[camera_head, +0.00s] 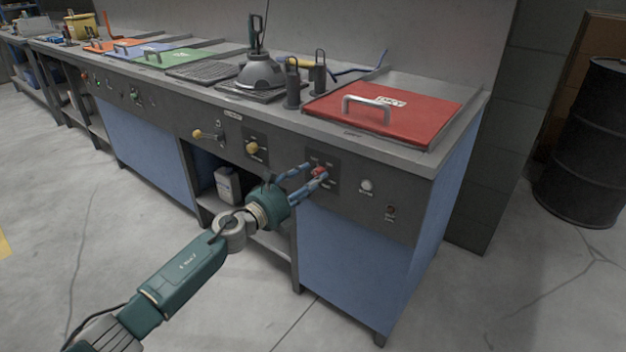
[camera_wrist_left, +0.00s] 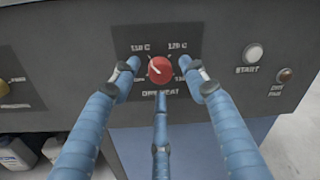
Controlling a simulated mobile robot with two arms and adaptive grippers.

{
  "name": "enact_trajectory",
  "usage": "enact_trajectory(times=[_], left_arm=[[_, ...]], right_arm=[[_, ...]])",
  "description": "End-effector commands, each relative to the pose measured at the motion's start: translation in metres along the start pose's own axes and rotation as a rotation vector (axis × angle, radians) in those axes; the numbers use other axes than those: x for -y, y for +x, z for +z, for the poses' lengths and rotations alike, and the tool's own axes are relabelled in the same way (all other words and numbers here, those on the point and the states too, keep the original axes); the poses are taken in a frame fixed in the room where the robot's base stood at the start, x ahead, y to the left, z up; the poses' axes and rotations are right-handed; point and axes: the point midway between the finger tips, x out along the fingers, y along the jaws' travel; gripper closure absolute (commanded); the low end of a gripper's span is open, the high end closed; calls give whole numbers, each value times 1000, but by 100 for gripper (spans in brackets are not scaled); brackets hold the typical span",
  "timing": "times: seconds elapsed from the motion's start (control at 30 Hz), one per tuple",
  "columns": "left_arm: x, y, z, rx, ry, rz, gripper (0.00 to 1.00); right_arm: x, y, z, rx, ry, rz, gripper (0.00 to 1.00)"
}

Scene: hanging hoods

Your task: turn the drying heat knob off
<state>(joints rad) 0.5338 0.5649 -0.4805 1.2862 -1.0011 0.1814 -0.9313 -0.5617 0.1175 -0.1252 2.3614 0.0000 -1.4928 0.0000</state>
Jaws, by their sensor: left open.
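The drying heat knob (camera_head: 319,171) is a small red knob on a dark plate on the front panel, under the red lid. In the left wrist view the red knob (camera_wrist_left: 160,69) has temperature marks around it and a "DRY HEAT" label below. Its pale pointer line slants to the upper left. My left gripper (camera_head: 309,175) is in front of the knob. In the wrist view its blue fingers (camera_wrist_left: 161,80) are spread around the knob, one at each side and one below. They look apart from it; I cannot tell the exact depth. My right gripper is not in view.
A white start button (camera_head: 366,186) and a small dark reddish indicator (camera_head: 391,211) sit right of the knob. Yellow knobs (camera_head: 252,148) are to the left. The red lid (camera_head: 383,112) is above. A black drum (camera_head: 587,145) stands at far right. The floor in front is clear.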

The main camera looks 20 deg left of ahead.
Motion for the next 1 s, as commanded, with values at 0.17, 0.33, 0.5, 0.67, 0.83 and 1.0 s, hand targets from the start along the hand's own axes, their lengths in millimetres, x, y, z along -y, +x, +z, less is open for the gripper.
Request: enact_trajectory(times=[0.17,0.33,0.5,0.67,0.83,1.0], left_arm=[[0,12,-1,-1,0,-1,56],[0,13,0,-1,0,0,56],[0,13,-1,-1,-1,0,70],[0,12,-1,-1,-1,0,100],[0,12,-1,-2,-5,0,100],[0,12,-1,0,-41,-1,100]], right_arm=[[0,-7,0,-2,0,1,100],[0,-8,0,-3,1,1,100],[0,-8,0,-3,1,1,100],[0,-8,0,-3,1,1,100],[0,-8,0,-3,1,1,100],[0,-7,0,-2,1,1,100]])
